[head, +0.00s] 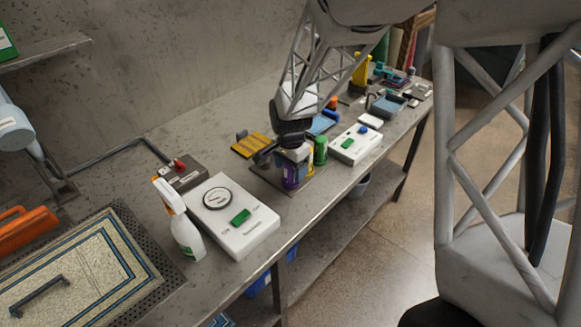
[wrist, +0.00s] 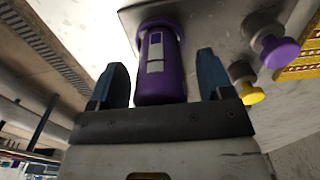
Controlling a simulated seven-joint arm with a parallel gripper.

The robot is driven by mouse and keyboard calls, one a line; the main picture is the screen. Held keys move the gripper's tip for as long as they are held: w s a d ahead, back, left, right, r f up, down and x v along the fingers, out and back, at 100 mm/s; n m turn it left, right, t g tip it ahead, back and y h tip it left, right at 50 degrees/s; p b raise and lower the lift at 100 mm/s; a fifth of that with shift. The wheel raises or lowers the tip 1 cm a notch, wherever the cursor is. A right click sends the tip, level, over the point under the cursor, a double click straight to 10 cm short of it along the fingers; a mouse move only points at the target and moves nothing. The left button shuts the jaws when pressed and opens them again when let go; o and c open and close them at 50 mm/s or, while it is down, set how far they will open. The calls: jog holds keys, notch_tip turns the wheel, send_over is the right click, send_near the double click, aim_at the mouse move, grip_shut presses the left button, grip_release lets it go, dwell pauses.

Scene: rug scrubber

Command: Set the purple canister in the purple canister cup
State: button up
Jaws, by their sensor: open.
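The purple canister (wrist: 160,84) has a pale label and stands between the two blue fingers of my gripper (wrist: 162,72) in the wrist view. My gripper is open, with a gap visible on both sides of the canister. The canister's far end meets a wider purple ring (wrist: 146,27) on the grey plate, seemingly the purple canister cup; I cannot tell how deep it sits. In the head view the purple canister (head: 290,177) shows below my gripper (head: 287,153), which hides its top.
Yellow (head: 309,160) and green (head: 321,149) canisters stand close by on the grey plate (head: 262,172). In the wrist view a purple-capped knob (wrist: 280,51) and a yellow one (wrist: 250,94) are beside the fingers. White control boxes (head: 238,222) and a spray bottle (head: 184,232) are on the bench.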

jog(key=shift+r, duration=3.9)
